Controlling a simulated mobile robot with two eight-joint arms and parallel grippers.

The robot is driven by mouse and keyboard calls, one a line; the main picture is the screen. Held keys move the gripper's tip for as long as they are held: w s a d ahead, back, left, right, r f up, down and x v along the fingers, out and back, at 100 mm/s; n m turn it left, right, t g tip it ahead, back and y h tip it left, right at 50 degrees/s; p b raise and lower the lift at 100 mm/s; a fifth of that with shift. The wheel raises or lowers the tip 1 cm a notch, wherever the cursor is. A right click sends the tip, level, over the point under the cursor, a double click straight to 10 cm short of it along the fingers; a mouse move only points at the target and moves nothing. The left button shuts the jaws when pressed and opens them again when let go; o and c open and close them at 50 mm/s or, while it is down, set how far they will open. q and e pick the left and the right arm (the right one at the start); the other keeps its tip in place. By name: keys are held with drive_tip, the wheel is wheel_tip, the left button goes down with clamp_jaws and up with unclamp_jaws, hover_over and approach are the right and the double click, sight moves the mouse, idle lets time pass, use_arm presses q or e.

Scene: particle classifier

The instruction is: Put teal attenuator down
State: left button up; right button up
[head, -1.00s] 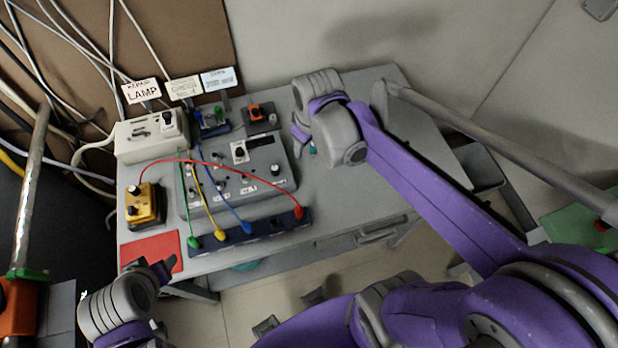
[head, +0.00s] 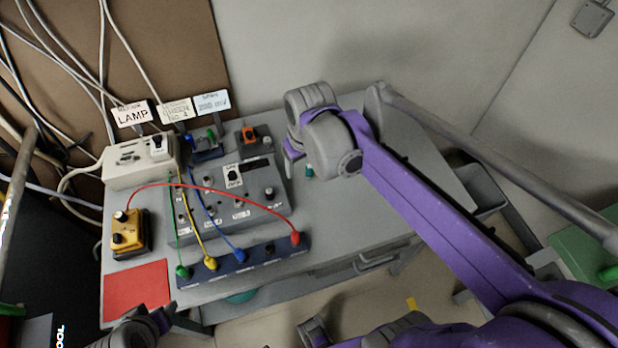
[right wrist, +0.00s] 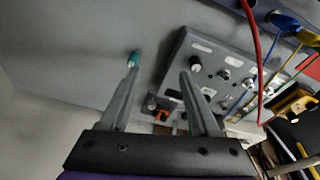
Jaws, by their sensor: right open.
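The teal attenuator (head: 310,171) is a small teal piece on the bare grey tabletop, right of the grey console, partly hidden by my right gripper in the head view. The right wrist view shows it standing free (right wrist: 134,59), just beyond the tip of the left-hand finger and not between the fingers. My right gripper (right wrist: 160,75) is open and empty; in the head view it hangs over the table beside the attenuator (head: 297,158). My left gripper (head: 160,317) is at the bottom left, in front of the table and cut by the frame; its jaws are unclear.
The grey console (head: 235,203) has coloured leads running to a dark blue strip (head: 222,266). A yellow box (head: 130,232), red mat (head: 136,290), beige lamp unit (head: 125,163) and orange-topped module (head: 250,138) share the table. The tabletop right of the console is mostly clear.

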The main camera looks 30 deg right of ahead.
sight(307, 165)
drive_tip(key=w+d+f, duration=0.1)
drive_tip(key=w+d, duration=0.1)
drive_tip(key=w+d+f+g+b, duration=0.1)
drive_tip(key=w+d, duration=0.1)
drive_tip(key=w, duration=0.1)
drive_tip(key=w+d+f+g+b, duration=0.1)
drive_tip(key=w, duration=0.1)
drive_tip(key=shift+w+d+f, duration=0.25)
drive_tip(key=shift+d+f, duration=0.05)
drive_tip(key=shift+d, duration=0.1)
wheel_tip(307, 165, down, 5)
drive_tip(key=shift+d+f+b, duration=0.1)
drive_tip(key=shift+f+b, duration=0.05)
drive_tip(key=shift+b, duration=0.2)
drive_tip(key=shift+s+d+f, duration=0.15)
drive_tip(key=shift+f, duration=1.25)
drive_tip(key=shift+s+d+f, duration=0.1)
drive_tip(key=shift+s+f, duration=0.05)
drive_tip(key=shift+f, duration=1.2)
use_arm(q)
drive_tip(key=f, duration=0.4)
drive_tip(key=shift+s+f, duration=0.1)
drive_tip(key=shift+s, duration=0.3)
use_arm(e)
drive_tip(key=shift+c, duration=0.3)
clamp_jaws()
